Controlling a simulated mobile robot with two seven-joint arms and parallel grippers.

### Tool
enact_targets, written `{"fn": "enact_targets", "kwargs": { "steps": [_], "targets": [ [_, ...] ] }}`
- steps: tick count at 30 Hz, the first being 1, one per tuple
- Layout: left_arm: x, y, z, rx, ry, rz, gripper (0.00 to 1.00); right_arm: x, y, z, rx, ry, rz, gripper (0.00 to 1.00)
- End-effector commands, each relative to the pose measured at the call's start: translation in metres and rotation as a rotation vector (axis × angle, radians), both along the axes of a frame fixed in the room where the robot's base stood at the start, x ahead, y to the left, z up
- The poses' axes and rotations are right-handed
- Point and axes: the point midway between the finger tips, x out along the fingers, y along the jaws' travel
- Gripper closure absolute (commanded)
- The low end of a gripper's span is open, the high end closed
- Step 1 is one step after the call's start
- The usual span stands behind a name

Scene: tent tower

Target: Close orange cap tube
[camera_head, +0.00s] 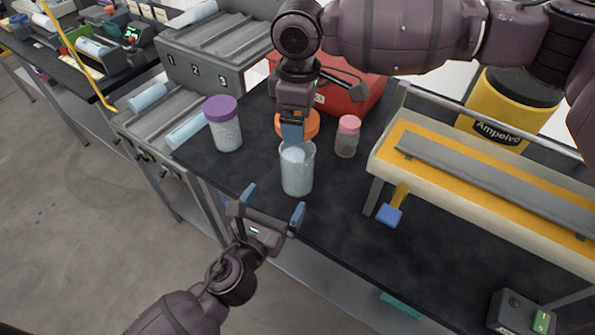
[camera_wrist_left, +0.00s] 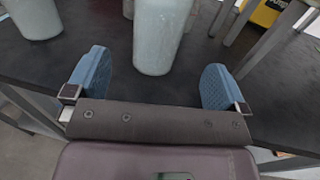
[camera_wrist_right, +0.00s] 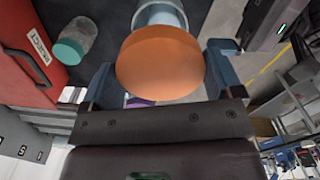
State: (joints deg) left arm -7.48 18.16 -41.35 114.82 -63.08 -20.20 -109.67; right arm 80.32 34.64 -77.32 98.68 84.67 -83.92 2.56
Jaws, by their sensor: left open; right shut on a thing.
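The open tube (camera_head: 297,170) is clear with pale blue contents and stands upright on the dark table; it also shows in the left wrist view (camera_wrist_left: 162,36). The orange cap (camera_head: 311,122) is held by my right gripper (camera_head: 292,135), at the tube's back rim in the head view. In the right wrist view the cap (camera_wrist_right: 160,62) sits between the fingers, with the tube (camera_wrist_right: 158,13) partly hidden behind it. I cannot tell whether cap and tube touch. My left gripper (camera_head: 272,205) is open and empty at the table's front edge, its fingers pointing toward the tube.
A purple-capped jar (camera_head: 223,124) stands left of the tube and a pink-capped jar (camera_head: 347,137) to its right. A red box (camera_head: 352,96) is behind.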

Motion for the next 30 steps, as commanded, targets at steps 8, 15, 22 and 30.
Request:
{"fn": "enact_targets", "kwargs": {
  "steps": [8,15,22,30],
  "targets": [
    [0.041,-0.019,0.001,-0.001,-0.002,-0.001,0.0,0.0,0.0,0.0,0.0,0.0,0.0,0.36],
    [0.074,-0.033,0.001,0.0,-0.001,0.0,0.0,0.0,0.0,0.0,0.0,0.0,0.0,0.36],
    [0.093,-0.041,0.0,-0.001,0.0,0.0,0.0,0.0,0.0,0.0,0.0,0.0,0.0,0.36],
    [0.097,-0.043,0.001,0.0,0.0,0.0,0.0,0.0,0.0,0.0,0.0,0.0,0.0,0.36]
  ]
}}
